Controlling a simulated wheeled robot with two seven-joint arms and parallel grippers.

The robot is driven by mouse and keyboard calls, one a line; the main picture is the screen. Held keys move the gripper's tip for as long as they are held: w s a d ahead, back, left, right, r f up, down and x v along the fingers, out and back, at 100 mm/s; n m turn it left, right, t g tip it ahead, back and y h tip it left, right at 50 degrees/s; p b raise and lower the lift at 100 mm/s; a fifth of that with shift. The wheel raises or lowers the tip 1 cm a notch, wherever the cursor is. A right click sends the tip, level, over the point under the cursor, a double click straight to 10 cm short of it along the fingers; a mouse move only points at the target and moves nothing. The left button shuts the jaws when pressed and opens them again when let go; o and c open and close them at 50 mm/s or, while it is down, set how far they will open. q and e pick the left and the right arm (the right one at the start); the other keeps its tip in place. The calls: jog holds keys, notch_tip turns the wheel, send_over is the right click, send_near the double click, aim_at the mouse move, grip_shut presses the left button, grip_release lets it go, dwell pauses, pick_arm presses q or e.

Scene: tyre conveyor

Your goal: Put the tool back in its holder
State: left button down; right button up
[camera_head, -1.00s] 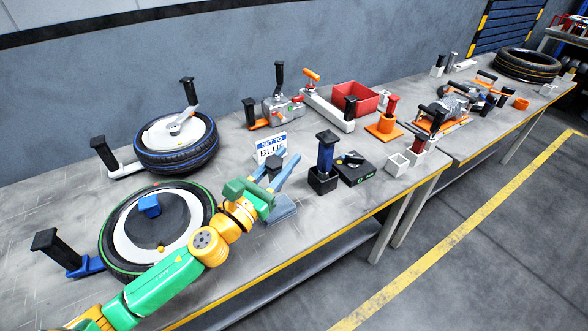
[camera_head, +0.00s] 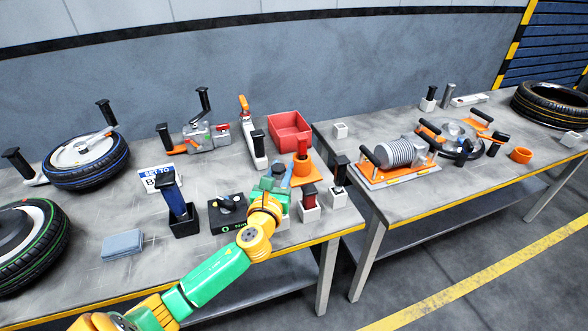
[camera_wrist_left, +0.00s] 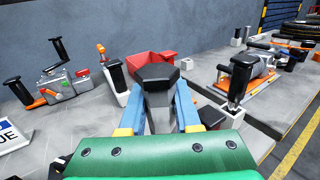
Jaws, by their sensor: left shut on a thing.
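My left gripper (camera_head: 274,186) is over the right part of the near table, shut on a tool with a black hexagonal top (camera_wrist_left: 155,75). In the left wrist view this top sits between the two blue fingers; the tool's lower part is hidden. A pale square holder (camera_head: 287,208) shows only in part beside the gripper, mostly hidden by it. I cannot tell the gap between the held tool and the holder. My right gripper is not in view.
A black box with a knob (camera_head: 228,212) and a blue-handled tool in a black holder (camera_head: 176,204) stand left of the gripper. An orange holder with a red handle (camera_head: 302,168) and a red bin (camera_head: 290,132) stand behind. A gap separates the two tables.

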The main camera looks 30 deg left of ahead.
pick_arm(q)
jog(key=shift+w+d+f, duration=0.1)
jog(key=shift+w, duration=0.05)
jog(key=shift+a+f, duration=0.1)
jog(key=shift+a, duration=0.1)
jog(key=f+b, duration=0.7)
jog(key=b, duration=0.1)
jog(key=shift+s+a+f, duration=0.35)
jog(key=shift+s+a, duration=0.05)
jog(key=shift+f, duration=0.4)
jog(key=c, duration=0.5)
grip_release()
jog(key=shift+c, duration=0.2)
jog(key=shift+s, duration=0.1)
